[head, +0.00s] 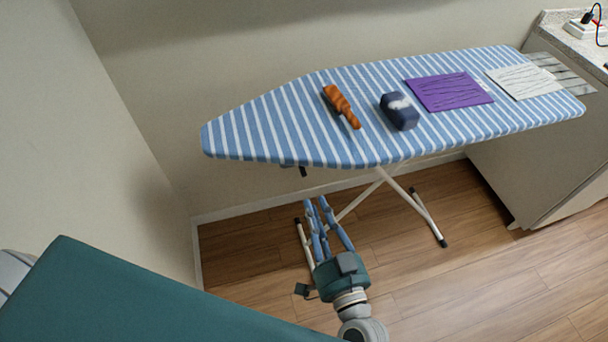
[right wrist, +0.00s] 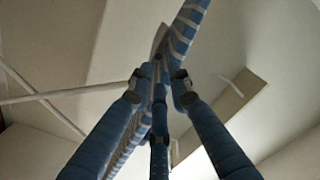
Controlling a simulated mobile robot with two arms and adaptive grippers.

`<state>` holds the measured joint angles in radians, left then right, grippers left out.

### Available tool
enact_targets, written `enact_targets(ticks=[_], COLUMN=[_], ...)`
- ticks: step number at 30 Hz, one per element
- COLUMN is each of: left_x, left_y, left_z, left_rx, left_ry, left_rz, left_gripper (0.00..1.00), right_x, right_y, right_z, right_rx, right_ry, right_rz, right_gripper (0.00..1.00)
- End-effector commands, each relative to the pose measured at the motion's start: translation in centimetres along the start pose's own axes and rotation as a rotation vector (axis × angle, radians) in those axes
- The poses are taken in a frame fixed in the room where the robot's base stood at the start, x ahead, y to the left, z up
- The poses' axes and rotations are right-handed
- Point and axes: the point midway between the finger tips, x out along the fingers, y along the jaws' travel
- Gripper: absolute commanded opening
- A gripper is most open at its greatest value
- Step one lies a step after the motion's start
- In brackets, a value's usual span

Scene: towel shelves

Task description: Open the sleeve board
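The ironing board (head: 250,130) has a blue-and-white striped cover and stands open against the wall. I cannot pick out a separate sleeve board for certain. A small dark part (head: 303,171) hangs under its front edge, toward the narrow left end. My right gripper (head: 316,202) is below that edge, its blue fingers spread and pointing toward the board. In the right wrist view, a narrow striped strip (right wrist: 189,22) runs behind the open fingers (right wrist: 160,78); I cannot tell whether it is the board's edge or the sleeve board. No contact is visible. My left gripper is out of view.
White legs (head: 405,195) stand beneath, close to my right gripper. A cabinet (head: 520,170) is at right. Front-right floor is clear.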

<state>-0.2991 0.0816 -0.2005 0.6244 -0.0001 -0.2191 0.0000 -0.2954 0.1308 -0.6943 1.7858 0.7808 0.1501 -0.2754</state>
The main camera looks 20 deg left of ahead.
Motion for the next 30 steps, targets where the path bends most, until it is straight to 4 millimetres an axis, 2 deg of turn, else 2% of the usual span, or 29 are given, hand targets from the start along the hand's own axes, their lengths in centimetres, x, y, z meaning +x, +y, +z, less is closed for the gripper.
enact_targets(ticks=[7,15,21,28,29,30], left_x=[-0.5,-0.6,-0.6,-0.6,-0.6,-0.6], left_y=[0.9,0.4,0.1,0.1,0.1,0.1], left_z=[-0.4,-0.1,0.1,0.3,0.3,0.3], left_rx=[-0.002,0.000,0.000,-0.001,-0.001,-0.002], left_ry=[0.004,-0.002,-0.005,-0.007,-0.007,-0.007], left_rz=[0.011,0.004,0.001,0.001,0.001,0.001], left_gripper=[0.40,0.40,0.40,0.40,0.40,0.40], right_x=[4.7,8.8,9.8,9.9,9.9,9.8], right_y=[-0.1,0.1,0.1,0.1,0.1,0.1], right_z=[-0.1,0.0,0.1,0.1,0.1,0.1], right_rx=[-0.002,-0.003,-0.002,-0.002,-0.002,-0.002], right_ry=[0.001,-0.001,-0.002,-0.002,-0.002,-0.002], right_rz=[0.000,0.001,0.001,0.001,0.001,0.001], right_gripper=[0.18,0.18,0.18,0.18,0.15,0.07])
